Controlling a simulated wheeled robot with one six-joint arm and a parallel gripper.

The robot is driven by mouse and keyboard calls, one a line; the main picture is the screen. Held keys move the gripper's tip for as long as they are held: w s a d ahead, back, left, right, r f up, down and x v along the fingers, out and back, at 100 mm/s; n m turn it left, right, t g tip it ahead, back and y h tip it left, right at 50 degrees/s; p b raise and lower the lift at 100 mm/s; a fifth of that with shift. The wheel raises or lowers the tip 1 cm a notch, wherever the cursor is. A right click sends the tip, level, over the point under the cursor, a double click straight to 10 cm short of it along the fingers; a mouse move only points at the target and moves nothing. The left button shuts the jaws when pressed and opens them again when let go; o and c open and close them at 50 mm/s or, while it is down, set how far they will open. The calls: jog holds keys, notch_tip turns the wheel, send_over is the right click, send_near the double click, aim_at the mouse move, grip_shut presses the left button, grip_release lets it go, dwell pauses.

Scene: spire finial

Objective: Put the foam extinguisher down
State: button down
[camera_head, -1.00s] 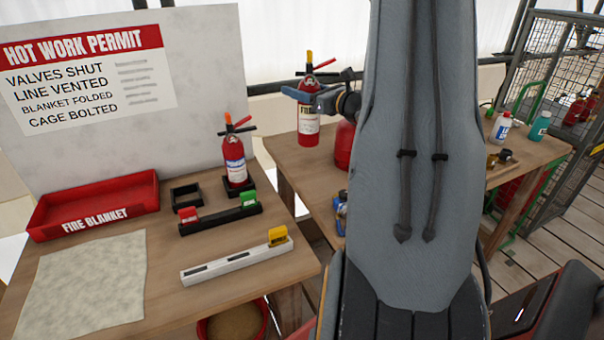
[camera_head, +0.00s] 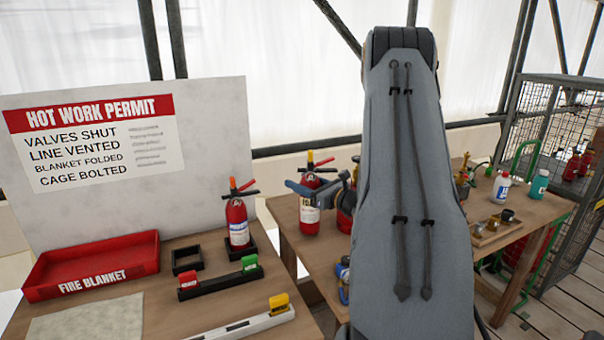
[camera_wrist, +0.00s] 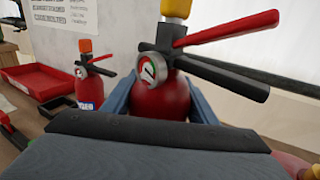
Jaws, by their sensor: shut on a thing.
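My gripper (camera_head: 312,191) is shut on the body of a red extinguisher (camera_head: 309,217) with a yellow top, red and black levers and a pale label. I take it for the foam extinguisher, though its label is not fully legible. It is upright over the left part of the right-hand table; I cannot tell whether its base touches the table. In the wrist view the held extinguisher (camera_wrist: 160,95) fills the middle, its lower body hidden by my gripper. A second red extinguisher (camera_head: 237,222), orange-topped with a blue label, stands in a black square holder (camera_head: 241,248) on the left table.
An empty black square holder (camera_head: 187,260) lies left of the second extinguisher. A black rail with red and green blocks (camera_head: 222,281) and a red fire blanket tray (camera_head: 92,267) are nearby. The right table (camera_head: 290,228) holds bottles (camera_head: 501,187). A mesh cage (camera_head: 557,170) stands far right.

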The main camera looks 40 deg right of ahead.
jog(key=shift+f, duration=0.65)
jog(key=c, duration=0.7)
grip_release()
jog(key=shift+c, duration=0.2)
jog(key=s+d+b, duration=0.1)
jog(key=s+b, duration=0.1)
jog(key=s, duration=1)
jog(key=shift+d+b, duration=0.35)
jog(key=shift+d, duration=0.05)
